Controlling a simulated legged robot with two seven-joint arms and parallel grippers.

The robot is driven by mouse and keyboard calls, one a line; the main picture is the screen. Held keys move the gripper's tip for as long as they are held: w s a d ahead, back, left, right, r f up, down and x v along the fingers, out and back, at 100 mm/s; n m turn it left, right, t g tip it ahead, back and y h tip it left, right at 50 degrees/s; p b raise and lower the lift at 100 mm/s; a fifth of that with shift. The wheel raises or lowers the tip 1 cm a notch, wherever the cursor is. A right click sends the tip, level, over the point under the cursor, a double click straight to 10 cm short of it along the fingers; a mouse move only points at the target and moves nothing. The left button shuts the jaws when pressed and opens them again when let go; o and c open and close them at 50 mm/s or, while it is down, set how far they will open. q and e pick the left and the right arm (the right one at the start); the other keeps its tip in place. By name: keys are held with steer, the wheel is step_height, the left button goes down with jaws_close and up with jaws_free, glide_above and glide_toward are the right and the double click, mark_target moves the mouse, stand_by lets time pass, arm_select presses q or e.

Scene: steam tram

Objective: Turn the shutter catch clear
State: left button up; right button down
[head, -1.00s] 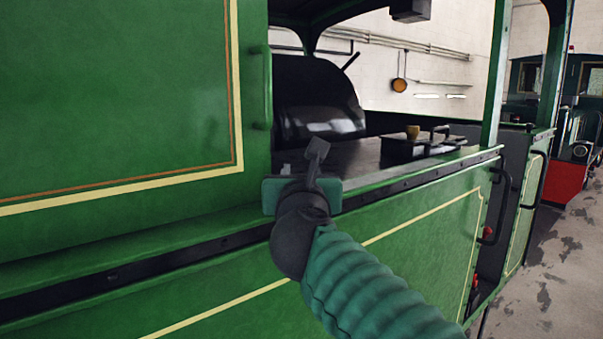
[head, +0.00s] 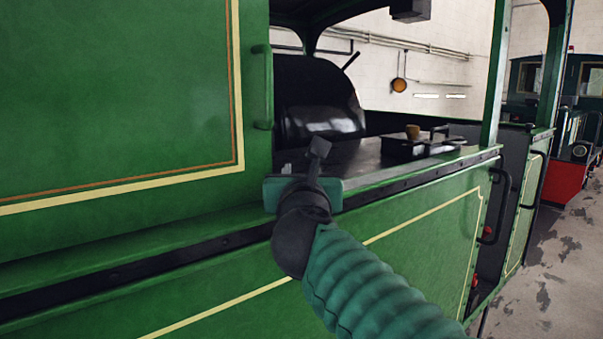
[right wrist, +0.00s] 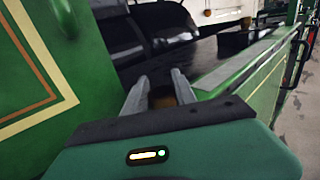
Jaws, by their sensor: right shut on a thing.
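My right gripper (head: 318,150) reaches in from the lower right, at the top edge of the green side wall. It also shows in the right wrist view (right wrist: 158,80), where its two grey fingers stand around a small brownish thing (right wrist: 161,98). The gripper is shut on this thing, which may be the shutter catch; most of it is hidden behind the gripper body. A large green panel (head: 110,90) with yellow and orange lines, perhaps the shutter, is left of the gripper. It carries a green upright handle (head: 262,88). My left gripper is out of view.
The green side wall (head: 420,235) runs below, with a dark riveted strip. Behind the opening are a black rounded housing (head: 310,100) and a dark box with a handle (head: 405,148). A green post (head: 496,75) stands right. Grey floor is open at far right.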

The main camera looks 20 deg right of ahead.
steer(key=shift+d+r, duration=0.15)
steer(key=shift+d, duration=0.1)
steer(key=c, duration=1.3)
jaws_free()
steer(key=shift+d, duration=0.1)
steer(key=shift+d, duration=0.15)
